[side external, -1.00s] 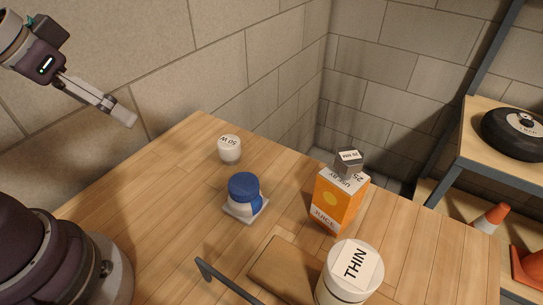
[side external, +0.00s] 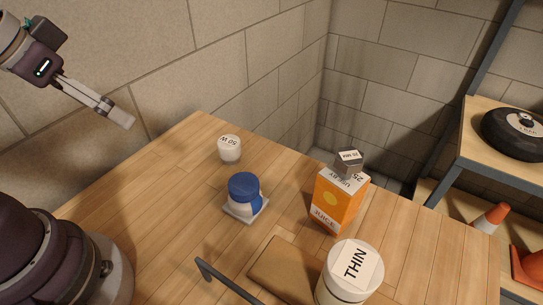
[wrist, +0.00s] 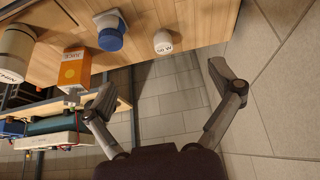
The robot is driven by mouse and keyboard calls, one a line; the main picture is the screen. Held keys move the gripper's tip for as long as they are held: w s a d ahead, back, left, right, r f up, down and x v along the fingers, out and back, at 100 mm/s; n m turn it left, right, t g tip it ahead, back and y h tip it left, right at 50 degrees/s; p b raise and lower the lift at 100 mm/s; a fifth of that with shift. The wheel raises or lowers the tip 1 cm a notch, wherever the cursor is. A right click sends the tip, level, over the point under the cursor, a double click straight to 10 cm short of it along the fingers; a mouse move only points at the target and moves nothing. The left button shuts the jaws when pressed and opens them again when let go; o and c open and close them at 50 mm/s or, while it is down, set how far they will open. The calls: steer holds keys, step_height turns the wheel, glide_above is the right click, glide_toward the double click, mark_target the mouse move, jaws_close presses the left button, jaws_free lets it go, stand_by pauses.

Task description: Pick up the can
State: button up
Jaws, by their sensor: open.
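A white can (side external: 343,281) labelled THIN stands upright near the table's front edge in the side external view, cut off by the bottom of the picture. In the wrist view the can (wrist: 17,52) is at the far left, partly cut off. My gripper (side external: 121,117) is high at the upper left of the side external view, in the air away from the table and well apart from the can. In the wrist view my gripper (wrist: 163,85) has its two fingers spread wide, with nothing between them.
A blue-lidded jar (side external: 244,190) sits on a small square plate. A wooden board (side external: 285,270) lies beside the can, near a dark bar (side external: 222,278).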

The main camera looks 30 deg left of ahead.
steer(key=shift+o, duration=0.4)
steer(key=m+g+h, duration=0.4)
steer(key=m+g, duration=0.1)
steer(key=m, duration=1.2)
glide_above(350, 275)
steer(key=a, duration=0.3)
steer(key=f, duration=0.5)
steer(key=shift+w+d, duration=0.1)
steer(key=shift+w, duration=0.3)
steer(key=shift+n, duration=0.3)
steer(key=x, duration=0.9)
steer(key=shift+f, duration=0.3)
steer(key=shift+h, duration=0.3)
